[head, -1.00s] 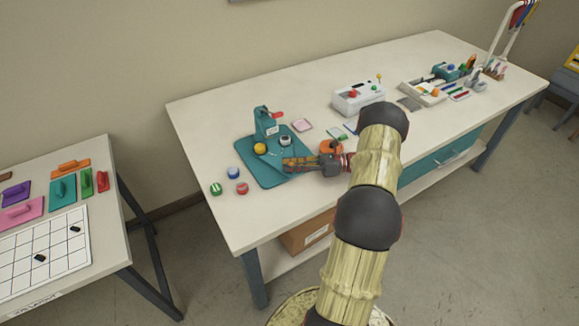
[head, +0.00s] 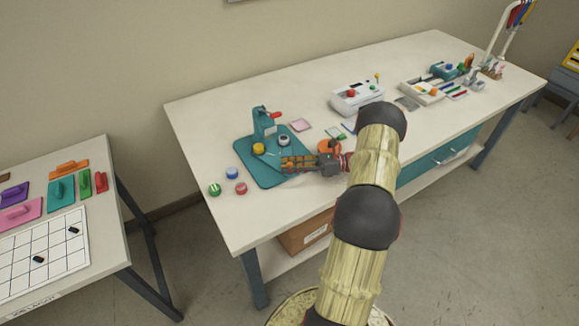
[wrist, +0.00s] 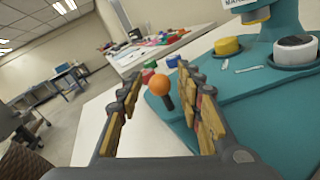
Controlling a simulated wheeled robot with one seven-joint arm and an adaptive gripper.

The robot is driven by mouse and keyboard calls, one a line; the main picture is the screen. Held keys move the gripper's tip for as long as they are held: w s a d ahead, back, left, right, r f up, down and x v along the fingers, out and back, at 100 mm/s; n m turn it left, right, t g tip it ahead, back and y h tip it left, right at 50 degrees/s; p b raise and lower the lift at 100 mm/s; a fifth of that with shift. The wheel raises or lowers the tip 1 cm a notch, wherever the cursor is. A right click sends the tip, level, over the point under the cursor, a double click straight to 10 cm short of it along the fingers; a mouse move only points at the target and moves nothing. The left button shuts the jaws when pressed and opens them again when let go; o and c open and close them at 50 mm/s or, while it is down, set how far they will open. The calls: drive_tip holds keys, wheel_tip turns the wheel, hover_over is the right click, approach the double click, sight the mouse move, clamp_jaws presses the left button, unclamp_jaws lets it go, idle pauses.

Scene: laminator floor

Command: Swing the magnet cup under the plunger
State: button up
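The teal press (head: 264,124) with a red handle stands on a teal base plate (head: 262,176); the wrist view shows its lower part (wrist: 285,18). A yellow-tipped plunger (wrist: 257,15) hangs from its head. Below are a yellow cup (wrist: 228,46) and a white cup with a dark ring (wrist: 295,42), also visible in the head view (head: 283,140). I cannot tell which is the magnet cup. An orange ball knob (wrist: 158,85) on a dark stem appears between the fingers of my gripper (wrist: 158,84), with gaps on both sides. My gripper is open, low over the plate.
An orange round thing (head: 329,147) sits behind my gripper. A white machine (head: 357,95) stands farther right. The bench's front left corner is clear.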

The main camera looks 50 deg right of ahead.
drive_tip(key=v, duration=1.2)
drive_tip(key=shift+s, duration=0.1)
drive_tip(key=shift+c, duration=0.6)
